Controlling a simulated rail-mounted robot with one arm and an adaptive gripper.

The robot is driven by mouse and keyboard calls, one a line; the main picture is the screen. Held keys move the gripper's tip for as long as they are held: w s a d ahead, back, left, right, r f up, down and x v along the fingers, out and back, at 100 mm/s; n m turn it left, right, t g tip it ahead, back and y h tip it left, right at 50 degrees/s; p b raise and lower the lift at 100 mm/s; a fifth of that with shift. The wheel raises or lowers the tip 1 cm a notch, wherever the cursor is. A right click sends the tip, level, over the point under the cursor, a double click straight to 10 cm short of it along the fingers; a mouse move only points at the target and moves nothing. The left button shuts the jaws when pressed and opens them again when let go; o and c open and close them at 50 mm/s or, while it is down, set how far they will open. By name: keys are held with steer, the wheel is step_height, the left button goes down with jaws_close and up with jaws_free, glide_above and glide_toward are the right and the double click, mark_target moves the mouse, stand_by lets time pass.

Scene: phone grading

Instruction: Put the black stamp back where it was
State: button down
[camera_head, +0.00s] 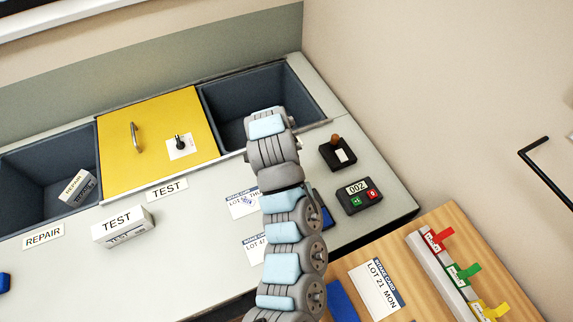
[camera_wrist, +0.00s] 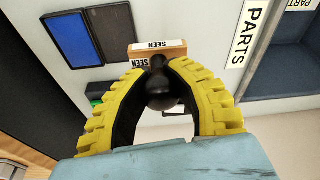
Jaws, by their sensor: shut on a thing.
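My gripper (camera_wrist: 160,80) is shut on the black stamp (camera_wrist: 162,95) in the wrist view. Its yellow fingers close around the round black handle. The stamp's wooden base (camera_wrist: 170,47) lies beyond the fingertips and carries SEEN labels. I cannot tell whether the base touches the surface below. In the head view my arm hides the gripper and the stamp. A blue ink pad (camera_wrist: 72,38) and a black ink pad (camera_wrist: 112,32) lie side by side left of the stamp in the wrist view.
Open grey bins (camera_head: 222,103) flank a yellow lid (camera_head: 150,160). A white TEST box (camera_head: 120,222) stands on the counter (camera_head: 200,245). On the right are a dark block with a brown knob (camera_head: 338,153) and a 002 counter (camera_head: 359,196). A PARTS label (camera_wrist: 248,30) marks a bin edge.

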steer(key=shift+w+a+f, duration=0.1)
steer(key=shift+w+f, duration=0.25)
steer(key=shift+w, duration=0.45)
steer(key=shift+w+f, duration=0.3)
steer(key=shift+w, duration=0.3)
steer(key=shift+w+f+b, duration=0.4)
steer(key=shift+w+f, duration=0.65)
steer(key=shift+f, duration=0.25)
steer(key=shift+w+f+b, duration=0.4)
steer(key=shift+w+f, duration=0.6)
steer(key=shift+f, duration=0.25)
steer(key=shift+w+f, duration=0.1)
steer(key=shift+f, duration=0.05)
steer(key=shift+w+a+f, duration=0.1)
steer(key=shift+w+f, duration=0.15)
steer(key=shift+w, duration=0.05)
steer(key=shift+a+b+x, duration=0.15)
steer(key=shift+b+x, duration=0.15)
steer(key=shift+x, duration=0.45)
steer(key=shift+a+b+x, duration=0.15)
steer(key=shift+b+x, duration=0.1)
steer(key=shift+x, duration=0.5)
steer(key=shift+s+f, duration=0.2)
steer(key=shift+f, duration=0.1)
